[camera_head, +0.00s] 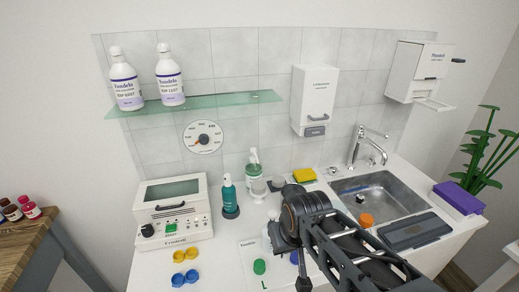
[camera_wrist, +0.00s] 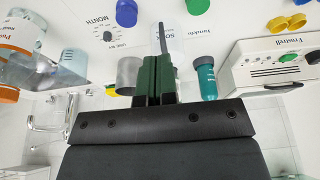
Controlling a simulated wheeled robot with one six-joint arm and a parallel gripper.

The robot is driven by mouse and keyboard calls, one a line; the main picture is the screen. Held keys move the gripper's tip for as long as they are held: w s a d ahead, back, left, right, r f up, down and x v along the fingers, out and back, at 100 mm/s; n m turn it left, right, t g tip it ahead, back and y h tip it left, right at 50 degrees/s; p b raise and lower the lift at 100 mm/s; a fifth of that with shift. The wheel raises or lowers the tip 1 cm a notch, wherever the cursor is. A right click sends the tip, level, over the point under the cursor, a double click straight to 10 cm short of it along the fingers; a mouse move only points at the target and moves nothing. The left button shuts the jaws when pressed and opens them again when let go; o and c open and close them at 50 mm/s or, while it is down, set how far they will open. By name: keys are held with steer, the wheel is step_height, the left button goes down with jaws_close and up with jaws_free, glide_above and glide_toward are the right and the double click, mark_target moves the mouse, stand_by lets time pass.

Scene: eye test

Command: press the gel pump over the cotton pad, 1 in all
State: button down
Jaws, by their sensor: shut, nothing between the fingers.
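A teal bottle with a pump-like top (camera_head: 230,197) stands upright on a dark round base on the counter, right of the white oven-like box. It also shows in the wrist view (camera_wrist: 206,82), right of my fingers and apart from them. A second bottle, green and white with a pump top (camera_head: 253,168), stands behind it; I cannot tell which is the gel pump. I cannot make out a cotton pad for certain. My gripper (camera_wrist: 156,66) is shut and empty, with dark green fingers. In the head view, my arm hides part of the counter.
A white box with knobs (camera_head: 173,210) stands at the left. The sink (camera_head: 400,190) and faucet (camera_head: 368,143) are at the right. A green cap (camera_head: 259,267) and yellow pieces (camera_head: 184,278) lie at the front. A glass shelf (camera_head: 215,99) and wall dispenser (camera_head: 313,98) are above.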

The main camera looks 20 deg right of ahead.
mark_target(255, 154)
steer(key=w+d+r+p, duration=0.2)
steer(key=w+r+p, duration=0.7)
steer(key=w+r, duration=1.5)
steer(key=shift+w+d+r+y, duration=0.35)
steer(key=shift+w+d+y, duration=0.05)
steer(key=shift+w, duration=1.05)
steer(key=p+x, duration=0.3)
steer(key=x, duration=1.7)
